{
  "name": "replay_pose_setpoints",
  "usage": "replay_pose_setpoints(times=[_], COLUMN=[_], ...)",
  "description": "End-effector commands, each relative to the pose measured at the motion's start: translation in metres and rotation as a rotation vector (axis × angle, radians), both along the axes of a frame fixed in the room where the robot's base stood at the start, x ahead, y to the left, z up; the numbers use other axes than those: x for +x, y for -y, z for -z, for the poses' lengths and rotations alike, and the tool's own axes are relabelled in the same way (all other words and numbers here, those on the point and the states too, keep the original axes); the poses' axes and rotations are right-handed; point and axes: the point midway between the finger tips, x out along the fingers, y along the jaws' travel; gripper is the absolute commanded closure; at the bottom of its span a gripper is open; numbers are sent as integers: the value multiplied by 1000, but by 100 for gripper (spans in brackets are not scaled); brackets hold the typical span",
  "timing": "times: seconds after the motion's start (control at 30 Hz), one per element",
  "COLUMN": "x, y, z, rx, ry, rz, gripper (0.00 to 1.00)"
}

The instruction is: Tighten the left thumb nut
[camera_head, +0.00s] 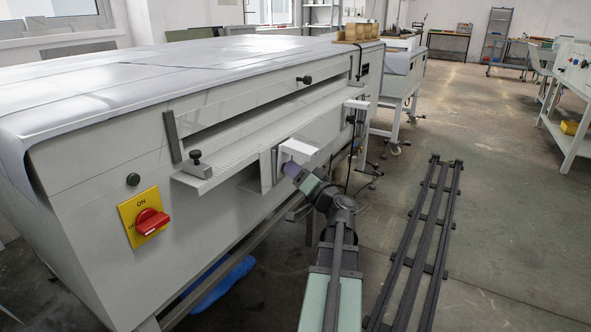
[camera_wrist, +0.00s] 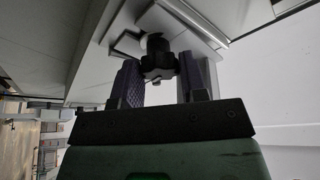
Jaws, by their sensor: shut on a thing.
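In the wrist view a black lobed thumb nut (camera_wrist: 158,56) sits on a pale metal bracket (camera_wrist: 197,18), between the two ridged fingers of my gripper (camera_wrist: 158,72). The gripper is shut on the nut. In the head view my gripper (camera_head: 291,168) is at the white block (camera_head: 299,152) on the front of the plate processor, below its feed shelf. The nut is hidden there by the gripper and block. I cannot tell from these views how tight the nut sits.
The processor (camera_head: 80,190) fills the left. A black knob on a clamp (camera_head: 196,157) stands at the shelf's left end. A red rotary switch (camera_head: 150,221) on a yellow plate is near the front left. A dark floor rail (camera_head: 410,255) lies to the right, with open floor beyond.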

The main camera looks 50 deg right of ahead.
Motion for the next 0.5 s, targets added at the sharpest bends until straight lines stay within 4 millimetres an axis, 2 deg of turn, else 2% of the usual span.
replay_pose_setpoints(times=[0.23, 0.5], x=[0, 0], y=[-1, 0], z=[-2, -1], rx=[115, 159], ry=[-9, -13], rz=[0, 1], gripper=[84, 84])
